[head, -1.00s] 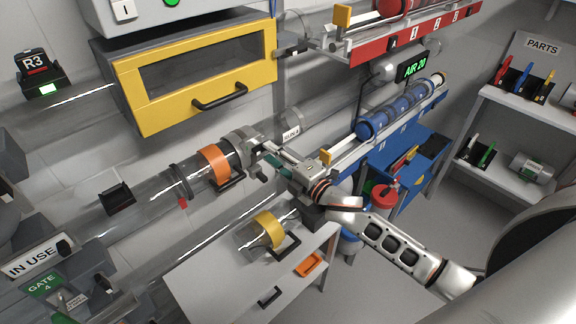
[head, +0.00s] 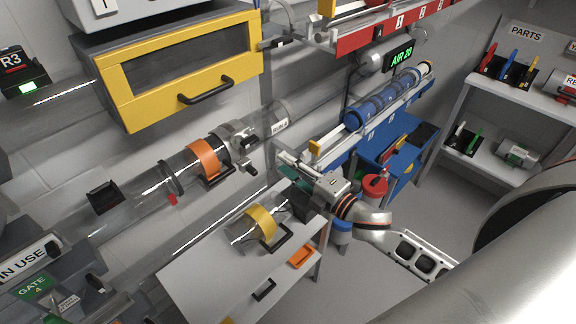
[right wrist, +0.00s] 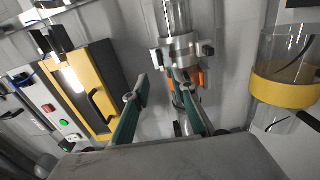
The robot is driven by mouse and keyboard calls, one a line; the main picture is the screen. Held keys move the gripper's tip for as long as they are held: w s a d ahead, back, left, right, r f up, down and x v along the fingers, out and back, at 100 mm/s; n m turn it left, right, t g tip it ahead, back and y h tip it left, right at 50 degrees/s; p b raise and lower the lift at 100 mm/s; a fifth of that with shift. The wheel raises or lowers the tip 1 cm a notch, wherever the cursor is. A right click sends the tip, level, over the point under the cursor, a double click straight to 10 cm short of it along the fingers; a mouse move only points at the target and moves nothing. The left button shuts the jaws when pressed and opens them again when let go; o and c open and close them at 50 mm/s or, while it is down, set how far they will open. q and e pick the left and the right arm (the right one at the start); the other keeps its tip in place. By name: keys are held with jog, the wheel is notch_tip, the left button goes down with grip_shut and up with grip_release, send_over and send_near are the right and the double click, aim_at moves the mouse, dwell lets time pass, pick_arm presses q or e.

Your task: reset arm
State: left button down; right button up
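My right gripper (head: 282,164) is in the middle of the head view, its arm coming in from the lower right. In the right wrist view its two green-padded fingers (right wrist: 162,98) stand apart with nothing between them. In the head view it is to the right of the grey clamp (head: 240,140) on the clear wall tube, with a visible gap. The orange collar (head: 204,159) sits on that tube, left of the clamp. In the wrist view the clamp (right wrist: 175,52) is beyond the fingers. My left gripper is not in view.
A white table (head: 205,275) below carries a clear canister with a yellow band (head: 261,222). A yellow-framed cabinet (head: 185,75) hangs upper left. A rack of blue carriers (head: 385,100) is behind the gripper. Parts shelves (head: 500,92) stand at right, with open floor before them.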

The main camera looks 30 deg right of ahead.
jog(key=s+a+f+m+g+h, duration=0.1)
jog(key=s+f+m+g+h, duration=0.1)
jog(key=s+f+m, duration=0.6)
jog(key=s+a+f+m+g+h, duration=0.2)
jog(key=s+f+m+g, duration=0.2)
jog(key=s+f+m, duration=0.5)
jog(key=s+f, duration=0.3)
jog(key=f, duration=0.5)
jog(key=shift+f+m, duration=0.2)
jog(key=shift+m, duration=0.1)
jog(key=shift+s, duration=0.1)
